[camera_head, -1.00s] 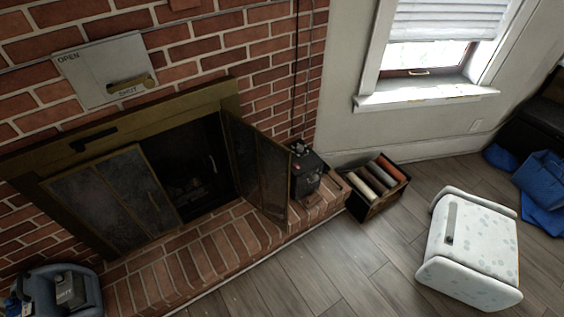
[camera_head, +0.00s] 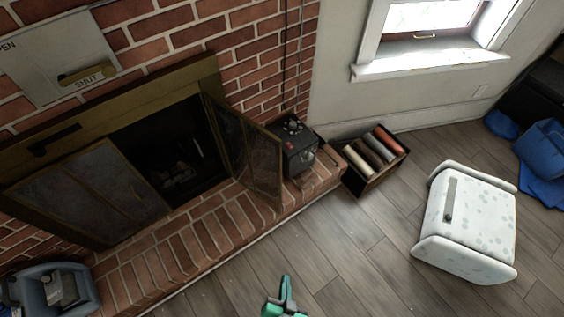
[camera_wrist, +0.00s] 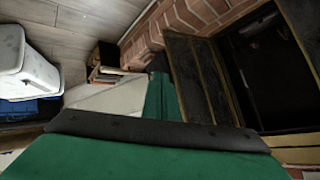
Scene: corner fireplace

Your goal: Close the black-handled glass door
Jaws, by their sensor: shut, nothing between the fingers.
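The fireplace has two dark glass doors in brass-coloured frames. The right glass door (camera_head: 244,152) stands swung open, out over the brick hearth. It also shows in the wrist view (camera_wrist: 192,78), just beyond and to the right of my gripper. The left glass door (camera_head: 88,190) lies across the left part of the opening. I cannot make out a black handle on the open door. My green gripper (camera_head: 286,290) is at the bottom of the head view, over the wood floor in front of the hearth. It is shut and empty, apart from the door.
A black box-like device (camera_head: 296,150) stands on the hearth behind the open door. A crate of rolls (camera_head: 368,190) sits to its right. A white spotted cabinet (camera_head: 468,225) is on the floor at right. The floor between is clear.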

